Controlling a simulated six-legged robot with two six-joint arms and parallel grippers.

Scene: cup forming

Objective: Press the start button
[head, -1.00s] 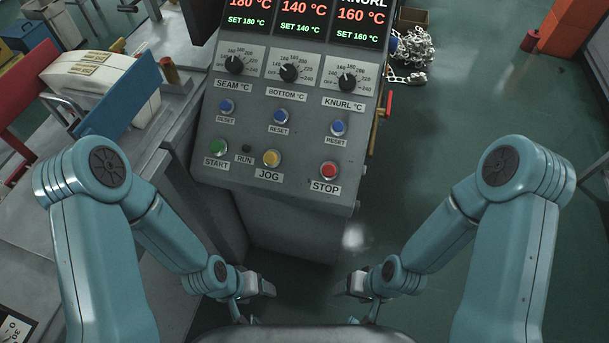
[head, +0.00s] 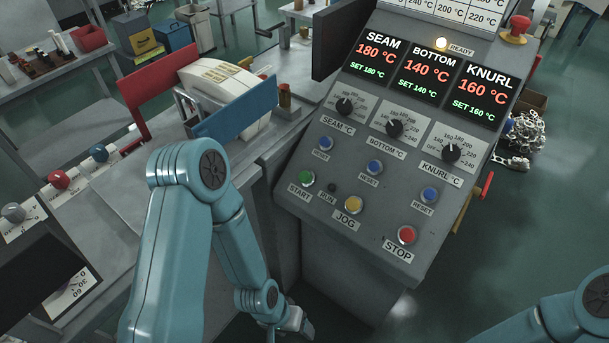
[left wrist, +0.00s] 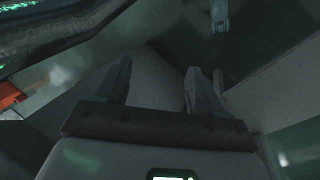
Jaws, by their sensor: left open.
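The green start button (head: 307,178) sits at the lower left of the grey control panel (head: 330,215), above a START label. Nothing touches it. My left gripper (head: 300,325) is low in front of the panel's base, below the button and apart from it. In the left wrist view its two fingers (left wrist: 150,85) are spread with nothing between them. My right gripper is out of the frame; only part of my right arm shows at the lower right of the head view.
A yellow JOG button (head: 353,204) and red STOP button (head: 406,235) lie right of START. Displays read 180, 140 and 160 °C, and a READY lamp (head: 441,44) glows. A bench with a blue plate (head: 235,108) stands to the left.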

